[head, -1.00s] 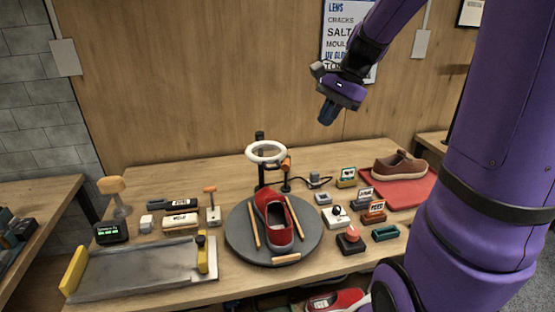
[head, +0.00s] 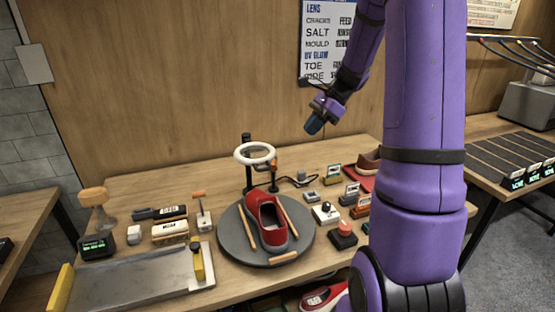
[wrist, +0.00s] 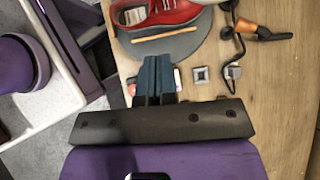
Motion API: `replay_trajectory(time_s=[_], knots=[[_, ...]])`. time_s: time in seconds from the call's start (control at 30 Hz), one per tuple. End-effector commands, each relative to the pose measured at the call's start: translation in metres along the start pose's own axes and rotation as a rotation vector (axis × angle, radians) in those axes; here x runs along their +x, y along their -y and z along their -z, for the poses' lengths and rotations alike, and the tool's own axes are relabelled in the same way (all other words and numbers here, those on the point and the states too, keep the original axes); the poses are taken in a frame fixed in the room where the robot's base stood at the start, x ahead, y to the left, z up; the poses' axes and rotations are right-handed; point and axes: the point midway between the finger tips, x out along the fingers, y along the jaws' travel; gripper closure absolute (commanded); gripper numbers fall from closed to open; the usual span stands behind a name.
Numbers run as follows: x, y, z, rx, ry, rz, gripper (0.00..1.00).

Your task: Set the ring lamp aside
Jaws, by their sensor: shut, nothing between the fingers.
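The ring lamp (head: 255,153) stands at the back of the workbench, its white ring on a black post with an orange handle at its right. In the wrist view its orange handle (wrist: 247,26) and black cable show at the upper right; the ring is out of that view. My gripper (head: 314,125) is shut and empty, held in the air above and to the right of the lamp. Its blue fingers also show in the wrist view (wrist: 157,75). A red sneaker (head: 267,222) sits on the round grey turntable (head: 233,245) in front of the lamp.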

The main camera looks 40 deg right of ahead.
Motion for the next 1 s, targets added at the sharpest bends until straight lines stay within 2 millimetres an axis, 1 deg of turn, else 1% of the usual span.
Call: replay_trajectory(time_s=[0.13,0.27,0.7,0.73,0.9,1.0], knots=[[0.004,0.000,0.000,-0.001,0.000,-0.001,1.00],[0.018,-0.001,0.000,-0.001,0.001,-0.004,1.00],[0.099,-0.001,0.000,0.000,0.000,-0.005,1.00],[0.103,-0.001,0.000,0.000,0.001,-0.005,1.00],[0.121,-0.001,-0.016,-0.004,-0.001,-0.002,1.00],[0.127,0.000,-0.021,-0.003,0.000,-0.001,1.00]])
